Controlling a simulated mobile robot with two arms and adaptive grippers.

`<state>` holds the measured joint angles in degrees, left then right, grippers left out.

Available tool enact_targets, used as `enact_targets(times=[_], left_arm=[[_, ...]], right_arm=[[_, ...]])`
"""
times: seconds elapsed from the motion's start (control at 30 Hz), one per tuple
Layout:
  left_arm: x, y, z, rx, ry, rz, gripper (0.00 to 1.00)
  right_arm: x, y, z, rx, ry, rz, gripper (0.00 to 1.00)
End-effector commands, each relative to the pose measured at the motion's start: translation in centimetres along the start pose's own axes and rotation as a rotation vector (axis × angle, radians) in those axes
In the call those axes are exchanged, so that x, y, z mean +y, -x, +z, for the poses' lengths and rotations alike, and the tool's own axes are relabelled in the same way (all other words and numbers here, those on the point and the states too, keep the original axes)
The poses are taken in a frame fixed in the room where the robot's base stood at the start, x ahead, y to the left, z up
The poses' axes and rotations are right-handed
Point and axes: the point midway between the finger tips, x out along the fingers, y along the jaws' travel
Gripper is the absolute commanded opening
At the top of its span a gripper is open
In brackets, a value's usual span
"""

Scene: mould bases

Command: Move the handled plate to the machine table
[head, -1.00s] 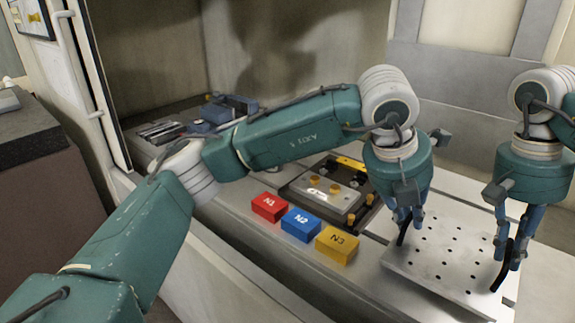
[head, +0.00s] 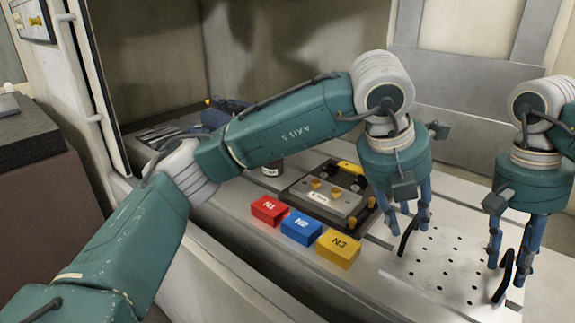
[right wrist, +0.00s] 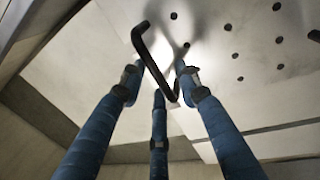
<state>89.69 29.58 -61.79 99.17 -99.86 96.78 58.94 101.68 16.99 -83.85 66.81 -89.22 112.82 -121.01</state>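The handled plate (head: 452,268) is a pale metal plate with several small holes and two black bar handles. It lies flat on the pale machine table (head: 462,190) at the right of the head view. My left gripper (head: 407,222) is open just above the left handle (head: 408,238), pointing down. My right gripper (head: 507,258) is open over the right handle (head: 502,277). In the right wrist view the spread fingers of my right gripper (right wrist: 158,82) stand around and short of a black handle (right wrist: 148,55), apparently without gripping it. Part of the plate (right wrist: 215,40) shows there.
Red N1 (head: 269,211), blue N2 (head: 301,228) and yellow N3 (head: 338,249) blocks stand left of the plate. Behind them is a dark mould base (head: 296,191) with brass-coloured parts. A dark bench (head: 40,140) is at far left.

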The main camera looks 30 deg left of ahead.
Motion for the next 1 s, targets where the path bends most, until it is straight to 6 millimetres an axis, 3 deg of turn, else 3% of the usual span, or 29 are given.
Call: enact_targets(times=[0.1,0.3,0.57,0.73,1.0], left_arm=[[-0.1,2.9,0.1,-0.005,0.000,-0.001,0.32],[0.0,6.5,0.0,-0.003,0.000,-0.001,0.32],[0.0,8.4,-0.1,0.000,0.000,-0.001,0.32],[0.0,8.4,-0.1,0.000,0.000,-0.001,0.32],[0.0,8.4,-0.1,0.000,-0.001,-0.001,0.32]], right_arm=[[0.0,0.0,0.0,0.000,0.000,0.000,0.32],[0.0,0.0,0.0,0.000,0.000,0.000,0.32],[0.0,0.5,0.0,0.001,0.000,0.000,0.32],[-0.1,3.0,-0.1,0.004,-0.002,-0.001,0.32],[0.0,9.0,-0.1,0.006,-0.003,0.002,0.32]])
